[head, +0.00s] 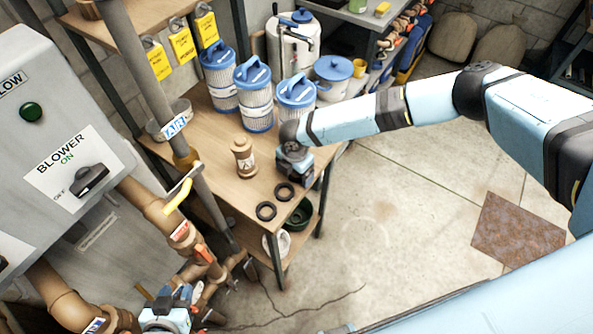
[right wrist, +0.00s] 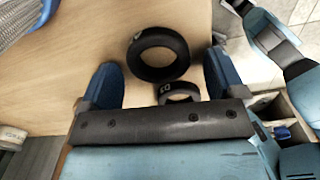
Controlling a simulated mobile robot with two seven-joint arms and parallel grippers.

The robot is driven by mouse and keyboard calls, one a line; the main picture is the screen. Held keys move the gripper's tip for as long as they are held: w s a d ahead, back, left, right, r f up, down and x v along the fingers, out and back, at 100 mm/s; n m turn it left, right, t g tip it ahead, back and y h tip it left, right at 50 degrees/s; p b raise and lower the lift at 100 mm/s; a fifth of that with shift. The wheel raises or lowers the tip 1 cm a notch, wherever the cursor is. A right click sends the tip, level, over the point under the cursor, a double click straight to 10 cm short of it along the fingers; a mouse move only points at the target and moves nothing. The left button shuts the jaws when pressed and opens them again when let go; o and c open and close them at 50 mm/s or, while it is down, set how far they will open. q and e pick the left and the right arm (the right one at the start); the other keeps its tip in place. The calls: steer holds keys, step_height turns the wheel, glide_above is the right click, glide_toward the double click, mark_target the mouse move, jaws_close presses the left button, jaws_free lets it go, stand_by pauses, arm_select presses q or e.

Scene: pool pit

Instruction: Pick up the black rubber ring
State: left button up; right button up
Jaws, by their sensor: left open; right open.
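My right gripper (head: 294,172) is open and points down just behind the nearer ring. In the right wrist view its blue fingers (right wrist: 162,74) are spread apart. One whole ring (right wrist: 158,53) shows between and beyond the fingertips; a second ring (right wrist: 180,91) is partly hidden by the gripper body. Neither ring is held. My left gripper (head: 170,301) is open at the lower left, among the pipes, away from the rings.
A grey blower box (head: 60,130) and pipes (head: 160,212) crowd the left. A dark green bowl (head: 299,214) sits on the lower shelf. The floor (head: 400,220) at right is mostly clear.

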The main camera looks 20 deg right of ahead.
steer(key=c, duration=1)
